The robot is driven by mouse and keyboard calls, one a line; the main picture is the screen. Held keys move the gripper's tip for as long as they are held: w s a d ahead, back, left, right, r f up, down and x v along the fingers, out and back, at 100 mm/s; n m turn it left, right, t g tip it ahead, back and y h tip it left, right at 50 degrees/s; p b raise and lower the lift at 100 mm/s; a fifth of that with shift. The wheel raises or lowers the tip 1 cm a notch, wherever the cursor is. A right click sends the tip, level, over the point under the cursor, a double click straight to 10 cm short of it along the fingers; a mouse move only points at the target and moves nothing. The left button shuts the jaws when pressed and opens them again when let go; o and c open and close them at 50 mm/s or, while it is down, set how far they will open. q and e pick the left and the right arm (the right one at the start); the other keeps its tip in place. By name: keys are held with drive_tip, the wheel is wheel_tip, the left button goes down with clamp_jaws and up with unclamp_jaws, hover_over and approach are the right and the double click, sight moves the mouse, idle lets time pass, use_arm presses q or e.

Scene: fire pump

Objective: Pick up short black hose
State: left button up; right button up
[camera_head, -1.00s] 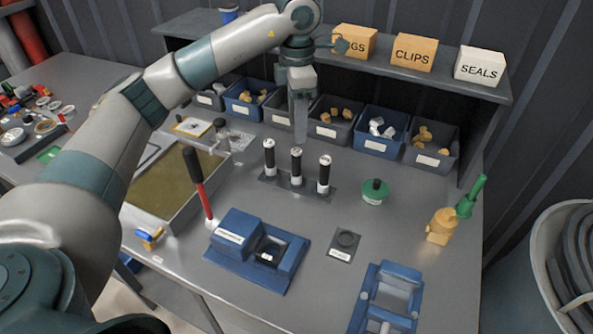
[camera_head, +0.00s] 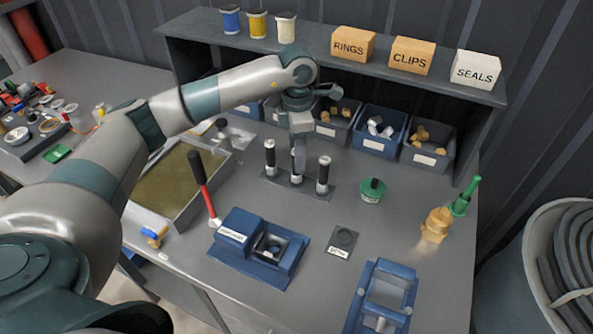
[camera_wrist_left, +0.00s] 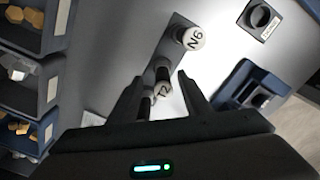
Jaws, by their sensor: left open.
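Three short black hoses with pale ends stand upright on a grey stand: a left one (camera_head: 270,155), a middle one partly hidden by my gripper, and a right one (camera_head: 323,175). My left gripper (camera_head: 298,168) points down at the middle hose. In the left wrist view its open fingers (camera_wrist_left: 160,80) are on either side of the middle hose (camera_wrist_left: 162,72). A hose marked N6 (camera_wrist_left: 188,36) lies outside the fingers, and another end shows low between them. I cannot tell whether the fingers touch the hose. My right gripper is out of view.
Blue and grey bins (camera_head: 379,133) line the back under a shelf with labelled boxes (camera_head: 412,55). A green-lidded tin (camera_head: 372,190) stands right of the hoses.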

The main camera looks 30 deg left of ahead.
sight(295, 177)
use_arm(q)
drive_tip(key=shift+s+f+p, duration=0.25)
drive_tip(key=shift+f+p, duration=0.6)
drive_tip(key=shift+p, duration=0.1)
wheel_tip(295, 177, down, 2)
drive_tip(key=shift+f+p, duration=0.1)
drive_tip(key=shift+p, duration=0.45)
drive_tip(key=shift+f, duration=0.65)
clamp_jaws()
